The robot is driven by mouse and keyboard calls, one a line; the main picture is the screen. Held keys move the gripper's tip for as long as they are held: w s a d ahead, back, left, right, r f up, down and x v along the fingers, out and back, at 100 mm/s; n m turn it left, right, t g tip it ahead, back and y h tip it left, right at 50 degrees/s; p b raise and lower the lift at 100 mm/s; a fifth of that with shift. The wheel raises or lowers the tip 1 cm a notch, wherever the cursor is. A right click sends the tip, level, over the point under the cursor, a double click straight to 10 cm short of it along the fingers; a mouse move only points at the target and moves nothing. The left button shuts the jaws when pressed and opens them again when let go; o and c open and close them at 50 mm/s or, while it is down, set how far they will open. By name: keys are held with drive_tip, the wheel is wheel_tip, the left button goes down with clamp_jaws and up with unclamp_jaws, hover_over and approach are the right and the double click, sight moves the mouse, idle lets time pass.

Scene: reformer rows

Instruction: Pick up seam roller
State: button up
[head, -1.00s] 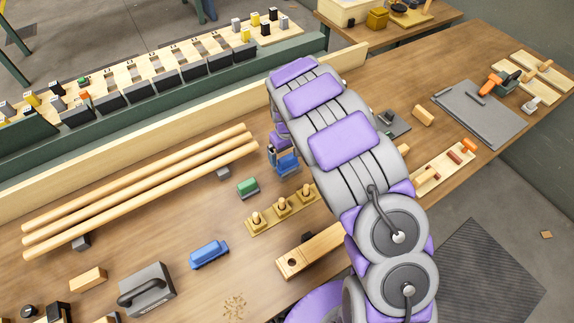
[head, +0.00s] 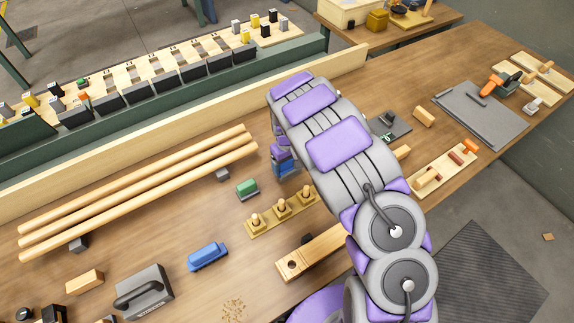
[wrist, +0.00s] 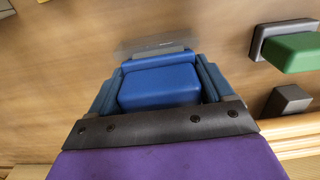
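A blue block-shaped piece with a grey plate shows between my fingers in the wrist view (wrist: 160,87). I cannot tell for sure that it is the seam roller. In the head view my gripper (head: 285,168) is down at the bench beyond the row of wooden pegs, and my arm partly hides it. In the wrist view my gripper's two blue-grey fingers (wrist: 160,72) stand on both sides of the blue piece. They look open, with a narrow gap at the right side.
A green block on a grey base (head: 247,188) sits left of my gripper and shows in the wrist view (wrist: 295,50). A peg board (head: 283,212) is close in front. Long wooden rods (head: 140,195) lie left.

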drive_tip(key=c, duration=0.5)
drive_tip(key=shift+r, duration=0.15)
drive_tip(key=shift+r, duration=0.25)
wheel_tip(320, 180, up, 3)
drive_tip(key=shift+r+p, duration=0.2)
drive_tip(key=shift+p, duration=0.35)
drive_tip(key=a, duration=0.5)
drive_tip(key=s+a+p, duration=0.1)
drive_tip(key=a, duration=0.4)
drive_tip(key=s+a+p, duration=0.1)
drive_tip(key=a, duration=0.4)
drive_tip(key=shift+s+a+r, duration=0.25)
drive_tip(key=shift+a+r, duration=0.15)
